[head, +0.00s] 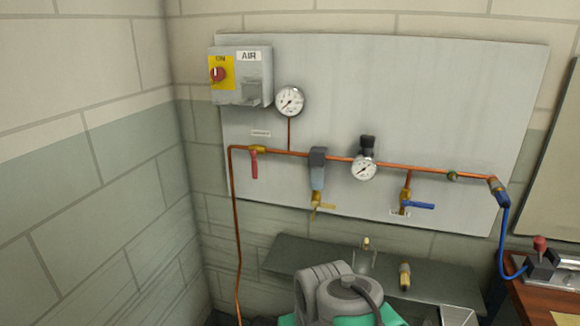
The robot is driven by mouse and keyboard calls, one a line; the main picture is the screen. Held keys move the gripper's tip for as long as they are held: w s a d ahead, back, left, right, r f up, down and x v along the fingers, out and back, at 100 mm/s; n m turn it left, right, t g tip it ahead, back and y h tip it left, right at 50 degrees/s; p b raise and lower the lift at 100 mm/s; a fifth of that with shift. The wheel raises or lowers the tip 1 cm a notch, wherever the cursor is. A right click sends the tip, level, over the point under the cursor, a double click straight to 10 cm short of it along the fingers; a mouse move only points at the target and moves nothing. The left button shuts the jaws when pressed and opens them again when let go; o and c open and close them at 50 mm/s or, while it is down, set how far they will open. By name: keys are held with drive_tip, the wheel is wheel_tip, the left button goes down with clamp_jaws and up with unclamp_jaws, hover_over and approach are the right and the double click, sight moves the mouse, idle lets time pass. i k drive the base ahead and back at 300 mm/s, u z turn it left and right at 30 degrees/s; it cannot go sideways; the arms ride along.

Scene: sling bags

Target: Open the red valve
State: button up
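The red valve (254,163) is on the copper pipe at the left of the wall panel. Its red lever hangs straight down, across the line of the horizontal pipe, below a brass valve body (257,149). Nothing touches it. Part of my arm shows at the bottom centre, well below and to the right of the valve. My gripper's fingers do not show, so whether it is open or shut is hidden.
The grey panel (450,100) holds an AIR switch box (241,76), two gauges, a filter (317,170) and a blue-handled valve (418,205). A grey shelf (300,258) with brass fittings is below. A wooden bench (540,300) is right. Space before the red valve looks clear.

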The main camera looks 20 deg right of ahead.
sight(253, 153)
drive_tip(key=z, duration=0.25)
drive_tip(key=k, duration=0.4)
drive_tip(key=u, duration=1.75)
drive_tip(key=i, duration=0.95)
drive_tip(key=z, duration=0.4)
